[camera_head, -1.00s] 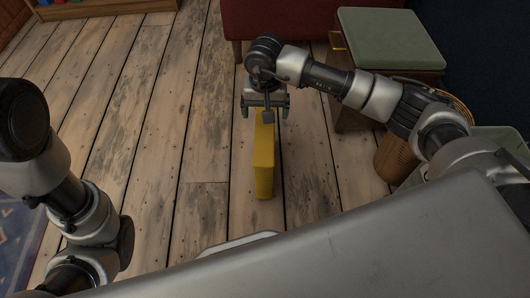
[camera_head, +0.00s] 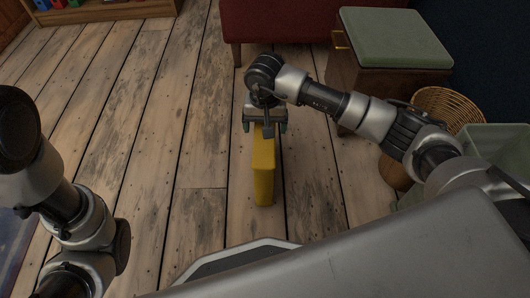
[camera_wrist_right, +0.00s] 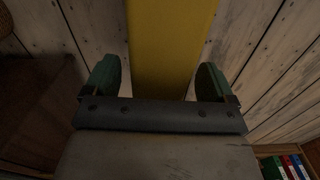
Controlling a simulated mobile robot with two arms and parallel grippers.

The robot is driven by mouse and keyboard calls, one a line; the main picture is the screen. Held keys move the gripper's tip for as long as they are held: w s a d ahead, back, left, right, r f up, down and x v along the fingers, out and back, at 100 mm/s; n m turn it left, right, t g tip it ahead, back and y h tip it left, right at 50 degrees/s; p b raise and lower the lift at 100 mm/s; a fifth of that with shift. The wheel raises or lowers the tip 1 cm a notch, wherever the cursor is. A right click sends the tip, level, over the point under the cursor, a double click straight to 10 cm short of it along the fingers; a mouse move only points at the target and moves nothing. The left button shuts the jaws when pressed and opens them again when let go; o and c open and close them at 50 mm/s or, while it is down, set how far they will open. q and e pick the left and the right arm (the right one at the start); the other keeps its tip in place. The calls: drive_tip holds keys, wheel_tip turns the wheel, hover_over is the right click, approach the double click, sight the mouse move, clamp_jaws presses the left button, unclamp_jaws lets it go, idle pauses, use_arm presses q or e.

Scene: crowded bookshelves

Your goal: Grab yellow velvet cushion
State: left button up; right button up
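The yellow cushion (camera_head: 263,170) stands on its narrow edge on the wooden floor, in the middle of the head view. It also fills the upper middle of the right wrist view (camera_wrist_right: 168,50). My right gripper (camera_head: 264,127) is at its far end. In the right wrist view, the green-padded fingers of the right gripper (camera_wrist_right: 160,80) are apart, one on each side of the cushion, with a narrow gap visible on both sides. My left arm is at the left edge of the head view, and its gripper is out of sight.
A wooden cabinet with a green cushioned top (camera_head: 394,38), a wicker basket (camera_head: 450,105) and a pale green bin (camera_head: 498,145) stand at the right. A dark red seat (camera_head: 290,22) is at the back. A low bookshelf (camera_head: 105,12) is far left. Floor left of the cushion is clear.

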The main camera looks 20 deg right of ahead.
drive_tip(key=c, duration=1.2)
drive_tip(key=shift+c, duration=0.5)
drive_tip(key=shift+r, duration=0.15)
